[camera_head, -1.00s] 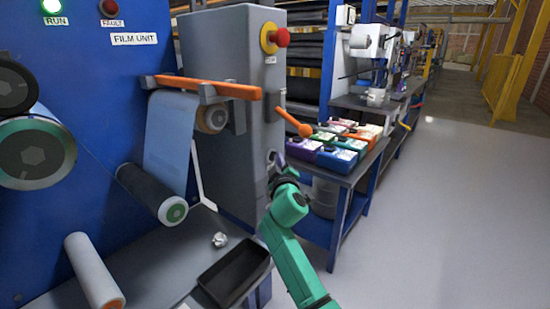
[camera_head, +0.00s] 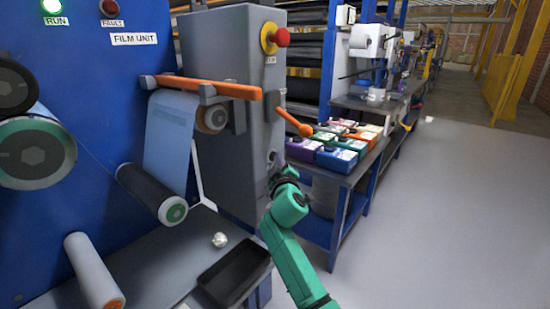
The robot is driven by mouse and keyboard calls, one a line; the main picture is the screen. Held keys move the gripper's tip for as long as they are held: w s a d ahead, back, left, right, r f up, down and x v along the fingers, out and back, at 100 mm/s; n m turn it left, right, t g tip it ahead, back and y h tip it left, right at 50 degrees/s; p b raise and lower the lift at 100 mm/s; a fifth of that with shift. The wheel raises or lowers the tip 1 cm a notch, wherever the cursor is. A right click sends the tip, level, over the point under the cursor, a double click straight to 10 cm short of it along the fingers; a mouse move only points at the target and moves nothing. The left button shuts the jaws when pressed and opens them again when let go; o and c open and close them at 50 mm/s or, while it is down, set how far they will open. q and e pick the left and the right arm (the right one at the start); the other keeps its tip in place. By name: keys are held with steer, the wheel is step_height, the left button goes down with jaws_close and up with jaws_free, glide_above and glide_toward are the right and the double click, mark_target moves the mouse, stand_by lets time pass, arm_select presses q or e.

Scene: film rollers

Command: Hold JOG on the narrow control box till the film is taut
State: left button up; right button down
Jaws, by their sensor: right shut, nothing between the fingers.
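The tall, narrow grey control box (camera_head: 225,110) stands right of the blue film unit (camera_head: 95,75). A red stop button on a yellow base (camera_head: 275,38) is high on its right-hand face. My right gripper (camera_head: 272,160) is small and dark at the end of my green arm, shut and empty, close against that face. I cannot tell whether it touches; any JOG button there is hidden or too small to read. The pale blue film (camera_head: 169,130) hangs flat from the upper roller to the dark roller (camera_head: 152,193). My left gripper is out of view.
An orange bar with a ball-ended lever (camera_head: 293,121) juts out above my right gripper. A black tray (camera_head: 235,272) and a crumpled ball (camera_head: 220,240) lie below. A bench with colored boxes (camera_head: 330,155) stands right.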

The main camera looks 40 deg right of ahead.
stand_by(0.7)
steer(key=shift+s+d+p, duration=0.2)
steer(key=shift+s+p, duration=0.25)
steer(key=shift+s, duration=0.35)
steer(key=s, duration=0.1)
steer(key=s+d+p, duration=0.1)
steer(key=s, duration=0.1)
steer(key=s+p, duration=0.1)
steer(key=shift+s+d, duration=0.25)
steer(key=shift+s, duration=0.15)
